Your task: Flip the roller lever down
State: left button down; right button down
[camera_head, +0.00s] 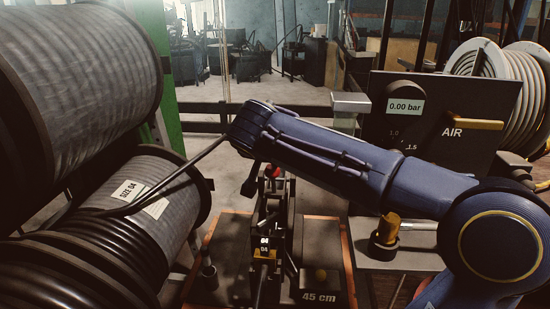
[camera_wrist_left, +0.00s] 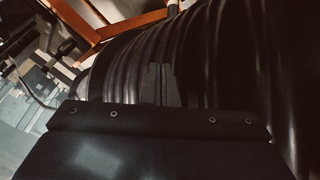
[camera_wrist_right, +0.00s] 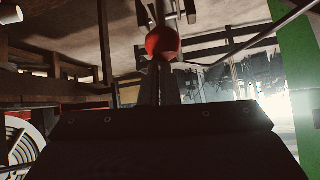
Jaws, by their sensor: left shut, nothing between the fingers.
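A red ball knob (camera_head: 272,171) sits at the top of the dark crimper mechanism (camera_head: 265,225) in the head view. In the right wrist view the red knob (camera_wrist_right: 162,42) lies just beyond the fingertips of my right gripper (camera_wrist_right: 163,72). The fingers are close together and look shut; whether they touch the knob I cannot tell. My right arm crosses the head view from the right, above the mechanism. My left gripper (camera_wrist_left: 161,72) is shut and empty in front of a ribbed black coil (camera_wrist_left: 210,50). It is out of the head view.
Large hose reels (camera_head: 75,80) fill the left, with a thin dark hose (camera_head: 175,180) rising from them towards my right arm. A dark AIR panel (camera_head: 440,125) reading 0.00 bar stands at the right. A 45 cm block (camera_head: 319,297) is beside the mechanism's base.

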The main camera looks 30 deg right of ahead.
jog(key=v, duration=0.6)
jog(key=shift+a+p, duration=0.25)
jog(key=shift+p, duration=0.1)
jog(key=shift+r, duration=0.1)
jog(key=s+a+f+n+g+y, duration=0.1)
jog(key=s+a+f+n+y, duration=0.4)
jog(key=s+f, duration=0.6)
jog(key=s+a+f+n+y, duration=0.3)
jog(key=s+a+f+y, duration=0.3)
jog(key=s+f, duration=0.5)
notch_tip(320, 180, up, 20)
jog(key=p, duration=1.9)
jog(key=shift+d+n, duration=0.15)
jog(key=shift+n, duration=0.15)
